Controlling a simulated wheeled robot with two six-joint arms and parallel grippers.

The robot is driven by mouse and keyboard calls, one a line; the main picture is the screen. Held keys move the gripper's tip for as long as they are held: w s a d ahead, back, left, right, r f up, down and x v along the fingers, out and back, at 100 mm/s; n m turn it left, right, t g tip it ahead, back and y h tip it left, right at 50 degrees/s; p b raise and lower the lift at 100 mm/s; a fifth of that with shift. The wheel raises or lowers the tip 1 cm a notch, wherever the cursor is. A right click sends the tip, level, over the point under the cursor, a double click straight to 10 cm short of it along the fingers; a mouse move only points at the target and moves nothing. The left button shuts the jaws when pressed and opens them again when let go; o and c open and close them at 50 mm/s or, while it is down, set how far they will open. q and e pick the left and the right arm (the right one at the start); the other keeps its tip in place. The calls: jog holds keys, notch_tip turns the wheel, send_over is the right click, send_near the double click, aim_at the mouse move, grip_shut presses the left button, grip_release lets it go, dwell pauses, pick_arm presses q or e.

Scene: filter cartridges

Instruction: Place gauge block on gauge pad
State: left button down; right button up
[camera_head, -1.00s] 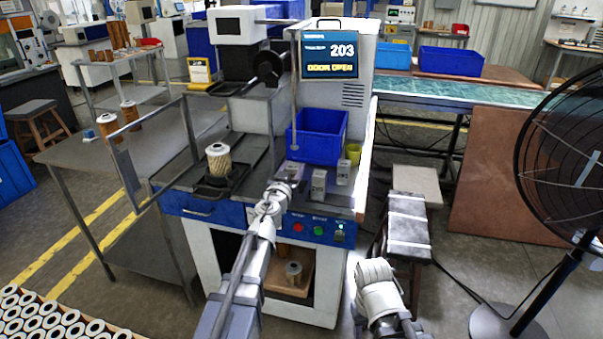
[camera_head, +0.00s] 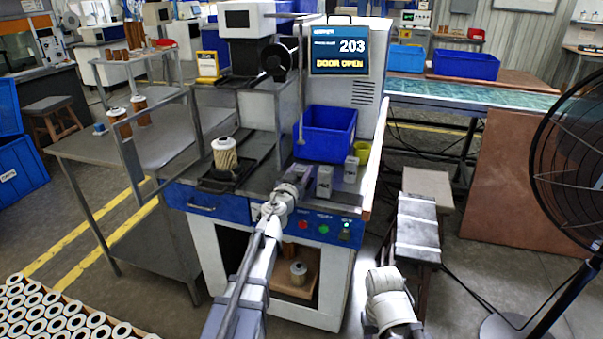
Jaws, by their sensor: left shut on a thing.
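Small grey blocks stand on the front ledge of the machine: one in the middle (camera_head: 325,182), one at the right (camera_head: 351,169), and one at the left (camera_head: 301,173). The middle one has markings on its face. My left gripper (camera_head: 294,183) reaches up from below to the left block and is shut on it; its fingers are small and partly hidden by my wrist. I take the held block to be the gauge block. I cannot pick out the gauge pad. My right arm shows at the bottom, but its gripper is not visible.
A blue bin (camera_head: 327,135) stands behind the blocks, with a yellow cup (camera_head: 362,148) at its right. A filter cartridge (camera_head: 225,154) stands upright in a dark holder at left. The machine's screen (camera_head: 339,50) reads 203, DOOR OPEN. A fan (camera_head: 570,170) stands at right.

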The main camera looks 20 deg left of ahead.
pick_arm(q)
jog(key=shift+c, duration=1.6)
grip_release()
jog(key=shift+f, duration=0.1)
jog(key=shift+r, duration=0.25)
jog(key=s, duration=1.2)
jog(key=shift+a, duration=0.2)
jog(key=shift+f, duration=0.1)
